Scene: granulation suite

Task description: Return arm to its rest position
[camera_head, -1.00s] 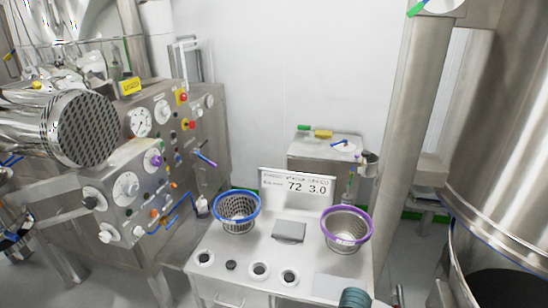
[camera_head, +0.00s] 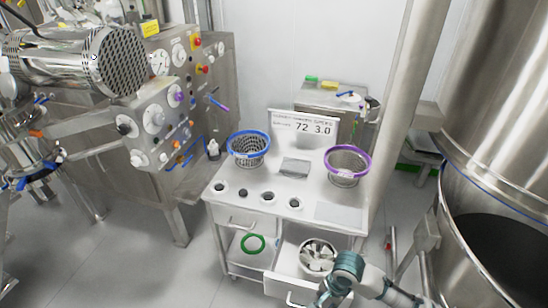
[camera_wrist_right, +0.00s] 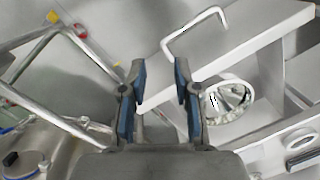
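My right arm (camera_head: 347,270) comes in at the bottom right of the head view, beside the open lower drawer of the cart. In the right wrist view my right gripper (camera_wrist_right: 156,82) has its two blue-padded fingers apart with nothing between them. The drawer handle (camera_wrist_right: 195,32) shows beyond the fingertips. A round metal bladed part (camera_wrist_right: 228,98) lies in the drawer, right of the fingers; it also shows in the head view (camera_head: 318,256). My left gripper is not in view.
The white cart (camera_head: 265,183) carries a blue-rimmed basket (camera_head: 249,147), a purple-rimmed basket (camera_head: 346,163) and a display (camera_head: 303,127). A green ring (camera_head: 253,243) sits on its lower left. A control cabinet (camera_head: 160,130) stands left, a large steel vessel (camera_head: 490,150) right.

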